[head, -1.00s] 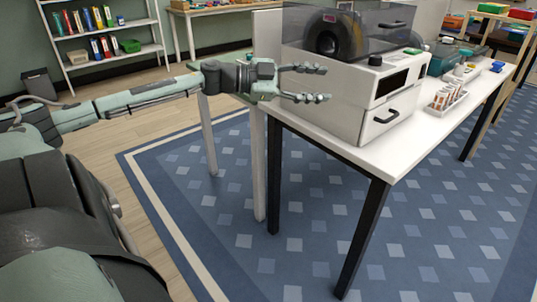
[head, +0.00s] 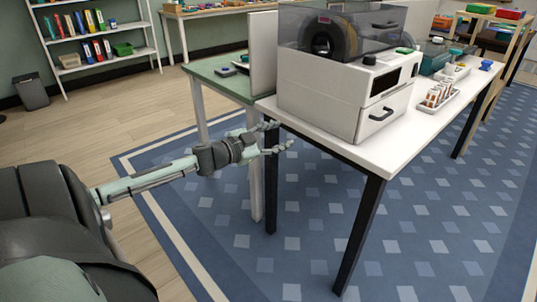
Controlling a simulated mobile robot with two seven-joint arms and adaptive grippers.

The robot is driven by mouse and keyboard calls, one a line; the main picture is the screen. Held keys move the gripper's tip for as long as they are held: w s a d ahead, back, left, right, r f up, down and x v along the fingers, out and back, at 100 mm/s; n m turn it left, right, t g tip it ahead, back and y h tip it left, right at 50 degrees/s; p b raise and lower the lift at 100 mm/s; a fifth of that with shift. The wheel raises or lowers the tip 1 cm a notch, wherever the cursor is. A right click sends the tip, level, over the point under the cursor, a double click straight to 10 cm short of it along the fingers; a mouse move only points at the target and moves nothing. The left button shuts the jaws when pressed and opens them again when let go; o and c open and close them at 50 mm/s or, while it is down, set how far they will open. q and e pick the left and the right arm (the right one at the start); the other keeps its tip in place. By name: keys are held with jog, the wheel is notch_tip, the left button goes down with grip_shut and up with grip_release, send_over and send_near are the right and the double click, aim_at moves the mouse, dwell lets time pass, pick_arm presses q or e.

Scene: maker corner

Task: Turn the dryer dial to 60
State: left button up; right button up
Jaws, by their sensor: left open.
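The dryer (head: 318,99) is a white box with a smoky clear lid (head: 375,29) and a dark spool inside. It stands at the near left end of the white table. Its dial (head: 369,60) is a small black knob on the top front edge, above a dark display (head: 385,82); its setting is too small to read. My left gripper (head: 283,137) is open and empty, below and left of the dryer, near the table's left end and apart from the dial. My right gripper is not in view.
The white table (head: 385,152) has black legs. A white tray of small bottles (head: 441,97) stands right of the dryer, with tools behind it. A green-topped table (head: 222,78) adjoins at the left. A bookshelf (head: 98,45) stands at the back left.

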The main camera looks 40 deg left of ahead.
pick_arm(q)
notch_tip(320, 180, down, 6)
jog(key=s+a+n+y, duration=0.1)
jog(key=s+y, duration=0.1)
jog(key=shift+r+n+g, duration=0.2)
jog(key=shift+n+g, duration=0.1)
jog(key=shift+g, duration=0.1)
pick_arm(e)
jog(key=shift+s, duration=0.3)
pick_arm(q)
jog(key=s+d+f+n+g+y, duration=0.1)
jog(key=s+d+f+g, duration=0.1)
jog(key=s+f, duration=0.5)
jog(key=s+d+f+n+g+y, duration=0.1)
jog(key=s+d+f+n+g, duration=0.15)
jog(key=f, duration=0.75)
jog(key=s+d+f+n+g+y, duration=0.1)
jog(key=s+d+f+g, duration=0.15)
jog(key=s+f, duration=0.45)
jog(key=s+d+f+g+h, duration=0.2)
jog(key=s+d+f+g, duration=0.4)
jog(key=s+d+f, duration=0.8)
jog(key=shift+d+m+g, duration=0.3)
jog(key=shift+d+m, duration=0.05)
jog(key=shift+d, duration=0.1)
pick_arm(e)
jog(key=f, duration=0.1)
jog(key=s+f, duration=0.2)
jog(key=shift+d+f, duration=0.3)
